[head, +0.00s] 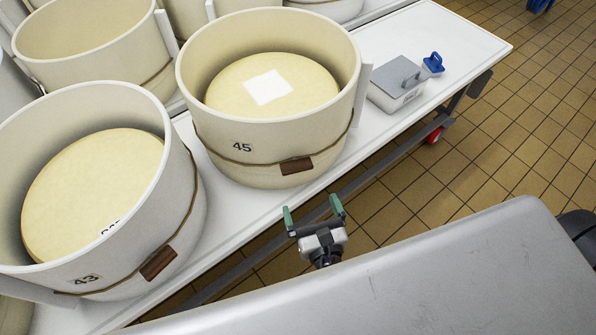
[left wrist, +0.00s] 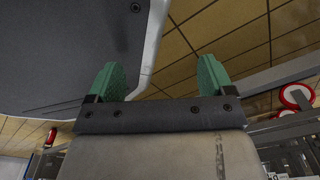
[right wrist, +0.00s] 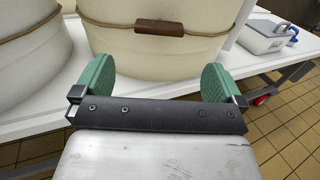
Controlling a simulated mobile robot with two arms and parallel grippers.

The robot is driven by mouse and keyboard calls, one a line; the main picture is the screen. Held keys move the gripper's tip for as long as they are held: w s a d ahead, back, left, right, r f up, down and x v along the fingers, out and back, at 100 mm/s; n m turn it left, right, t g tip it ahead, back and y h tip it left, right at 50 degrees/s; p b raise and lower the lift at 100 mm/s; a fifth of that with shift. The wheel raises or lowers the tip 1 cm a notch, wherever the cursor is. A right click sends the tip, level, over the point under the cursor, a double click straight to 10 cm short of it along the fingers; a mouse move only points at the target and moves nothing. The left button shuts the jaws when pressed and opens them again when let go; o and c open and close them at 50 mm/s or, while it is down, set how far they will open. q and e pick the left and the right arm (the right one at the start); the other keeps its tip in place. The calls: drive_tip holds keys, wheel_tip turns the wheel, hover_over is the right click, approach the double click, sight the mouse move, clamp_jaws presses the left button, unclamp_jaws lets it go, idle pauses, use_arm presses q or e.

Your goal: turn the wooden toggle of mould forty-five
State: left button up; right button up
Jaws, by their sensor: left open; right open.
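Mould 45 (head: 230,155) is a cream round tub on the white table, with a wheel of cheese (head: 240,95) and a white square label inside. A cord runs round it, with its brown wooden toggle (head: 297,166) on the front, lying nearly level. The toggle also shows in the right wrist view (right wrist: 159,28), ahead of and above the fingers. My right gripper (head: 313,210) is open and empty, in front of and below the toggle, apart from it. My left gripper (left wrist: 158,78) is open and empty in the left wrist view; it is not seen in the head view.
Mould 43 (head: 185,215) stands at left with its own toggle (head: 158,263). A grey-lidded box (head: 397,85) and a blue-handled item (head: 433,64) sit on the table (head: 470,40) right of mould 45. More moulds stand behind. Tiled floor lies beyond the table edge.

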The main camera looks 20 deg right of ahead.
sight(298, 169)
drive_tip(key=w+p, duration=0.1)
drive_tip(key=w, duration=0.9)
drive_tip(key=shift+w+d, duration=0.1)
drive_tip(key=shift+w, duration=0.1)
use_arm(q)
drive_tip(key=s, duration=0.2)
drive_tip(key=shift+s+a+f, duration=0.25)
drive_tip(key=shift+s+a, duration=0.05)
drive_tip(key=shift+s, duration=0.1)
use_arm(e)
drive_tip(key=shift+c, duration=0.2)
drive_tip(key=c, duration=0.8)
